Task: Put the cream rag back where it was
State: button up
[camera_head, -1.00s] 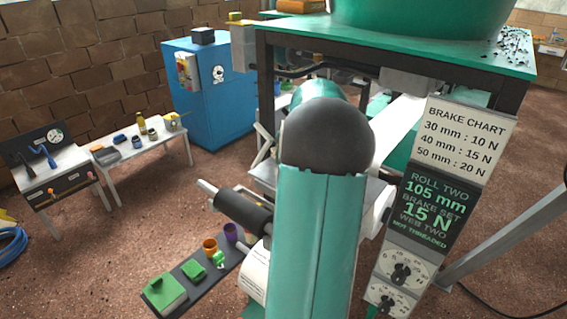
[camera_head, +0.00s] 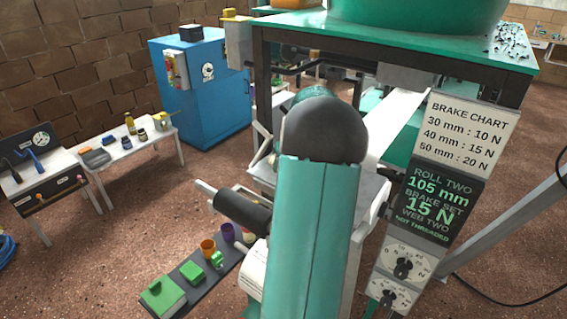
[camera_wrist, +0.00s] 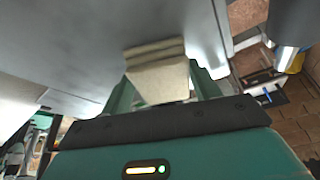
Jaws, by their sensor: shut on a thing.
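The cream rag (camera_wrist: 158,82) shows in the wrist view as a folded, pale, block-like bundle with layered edges. My gripper (camera_wrist: 160,70) is shut on it, with green fingers on either side. The rag is close to a smooth grey surface (camera_wrist: 75,50); I cannot tell whether they touch. In the head view my own arm covers the middle, and neither my gripper nor the rag shows there.
The green-topped machine frame (camera_head: 400,45) stands close ahead with a white paper web (camera_head: 395,120). A brake chart panel (camera_head: 465,130) is at the right. A dark tray (camera_head: 172,272) with green, orange and purple items lies lower left. A blue cabinet (camera_head: 205,105) and white bench (camera_head: 100,160) stand behind.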

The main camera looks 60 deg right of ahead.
jog(key=shift+s+f, duration=0.1)
jog(key=shift+f, duration=0.05)
jog(key=o, duration=1)
jog(key=shift+d, duration=0.1)
jog(key=v, duration=1.2)
